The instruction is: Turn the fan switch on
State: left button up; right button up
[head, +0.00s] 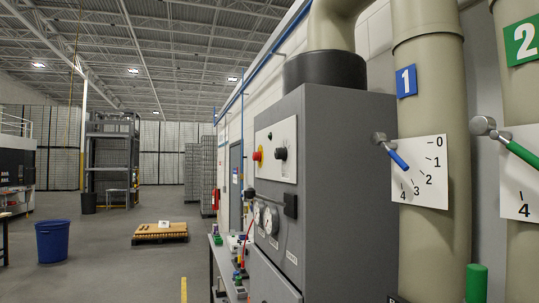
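A grey metal cabinet (350,180) stands right of the middle in the head view. A light control panel (275,148) on its left-facing side carries a black knob (281,153) and a red button on a yellow base (258,156). I cannot read a label, so I cannot tell which control is the fan switch or how the knob is set. Neither of my grippers is in view.
Thick beige pipes (430,90) with a blue-handled valve (398,159) and a green-handled valve (523,154) stand at right. Gauges (268,219) sit below the panel. A narrow bench (224,258) runs beside the cabinet. A pallet (160,232) and blue bin (52,241) stand on otherwise open floor.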

aim_at(256, 156)
jog(key=i+j+z, duration=0.1)
jog(key=i+j, duration=0.35)
jog(key=i+j+z, duration=0.15)
jog(key=i+j, duration=0.3)
jog(key=j, duration=0.15)
jog(key=i+j+z, duration=0.1)
jog(key=i+j, duration=0.3)
jog(key=j, duration=0.15)
